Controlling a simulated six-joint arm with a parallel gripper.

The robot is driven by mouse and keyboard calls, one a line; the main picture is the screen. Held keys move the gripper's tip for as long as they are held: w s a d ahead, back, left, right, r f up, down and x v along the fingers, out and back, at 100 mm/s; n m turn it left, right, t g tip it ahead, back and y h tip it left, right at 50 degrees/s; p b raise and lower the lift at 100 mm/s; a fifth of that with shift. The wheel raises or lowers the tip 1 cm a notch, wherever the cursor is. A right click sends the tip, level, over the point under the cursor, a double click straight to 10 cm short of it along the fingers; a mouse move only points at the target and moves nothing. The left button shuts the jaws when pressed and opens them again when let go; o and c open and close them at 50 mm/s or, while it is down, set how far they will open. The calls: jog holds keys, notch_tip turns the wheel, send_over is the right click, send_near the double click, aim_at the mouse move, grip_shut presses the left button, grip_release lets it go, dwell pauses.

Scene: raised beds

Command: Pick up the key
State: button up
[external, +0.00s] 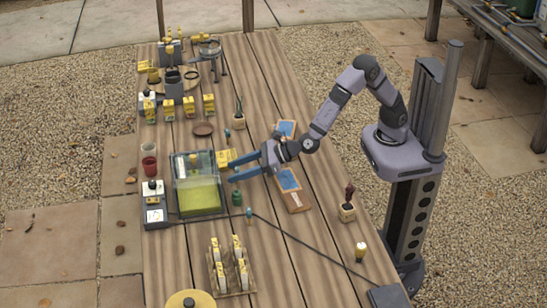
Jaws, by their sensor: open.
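I cannot make out a key anywhere in the external view; it may be too small or hidden. My gripper (229,171) has blue fingers and is open, with nothing visible between them. It is over the middle of the wooden table (275,240), pointing left toward a clear box (199,205) with yellow-green contents.
A green bottle (237,198) stands just below my gripper. Blue-topped wooden boards (292,190) lie under the arm. Several yellow packets (189,106) stand farther back.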

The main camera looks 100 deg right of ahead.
aim_at(237, 168)
jog(key=shift+c, duration=0.5)
jog(key=c, duration=1)
jog(key=shift+r, duration=0.15)
notch_tip(237, 168, up, 10)
jog(key=shift+f+p, duration=0.1)
jog(key=shift+p, duration=0.95)
